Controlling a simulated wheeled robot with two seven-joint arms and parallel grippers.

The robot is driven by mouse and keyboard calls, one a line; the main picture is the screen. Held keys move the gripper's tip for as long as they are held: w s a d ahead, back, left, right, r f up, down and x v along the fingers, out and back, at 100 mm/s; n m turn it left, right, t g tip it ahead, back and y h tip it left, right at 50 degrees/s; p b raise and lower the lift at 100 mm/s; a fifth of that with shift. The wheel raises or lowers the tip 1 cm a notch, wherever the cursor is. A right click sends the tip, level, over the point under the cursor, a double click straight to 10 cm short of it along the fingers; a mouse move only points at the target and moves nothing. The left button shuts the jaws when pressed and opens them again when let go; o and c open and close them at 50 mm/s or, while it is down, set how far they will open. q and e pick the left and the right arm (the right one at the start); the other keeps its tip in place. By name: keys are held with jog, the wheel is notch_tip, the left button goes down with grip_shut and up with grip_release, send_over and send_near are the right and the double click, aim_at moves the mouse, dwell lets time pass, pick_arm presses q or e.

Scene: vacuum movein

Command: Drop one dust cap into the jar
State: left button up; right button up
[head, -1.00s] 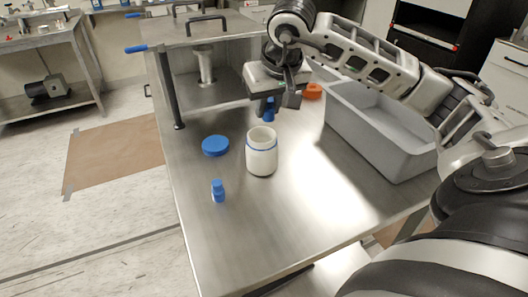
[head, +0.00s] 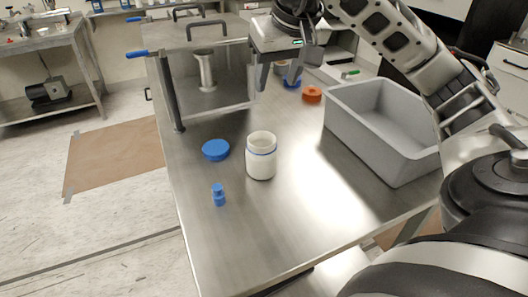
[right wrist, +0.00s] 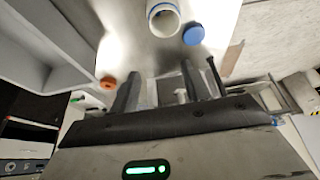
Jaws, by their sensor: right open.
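The white jar (head: 261,165) with a blue ring stands upright and open on the steel table; it also shows in the right wrist view (right wrist: 163,22). Its inside is not clear enough to tell what it holds. A small blue piece (head: 218,196), perhaps a dust cap, stands on the table in front of the jar, to the left. A blue round lid (head: 215,149) lies flat left of the jar. My right gripper (head: 278,80) is open and appears empty, above and behind the jar, with its fingers apart in the wrist view (right wrist: 157,92). My left gripper is out of view.
A grey bin (head: 380,125) stands at the right of the table. An orange ring (head: 312,94) lies behind it to the left. A blue-based object (head: 292,84) is partly hidden behind the right gripper. The table front is clear.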

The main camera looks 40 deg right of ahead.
jog(key=p+v, duration=0.2)
jog(key=v, duration=0.4)
dwell(0.4)
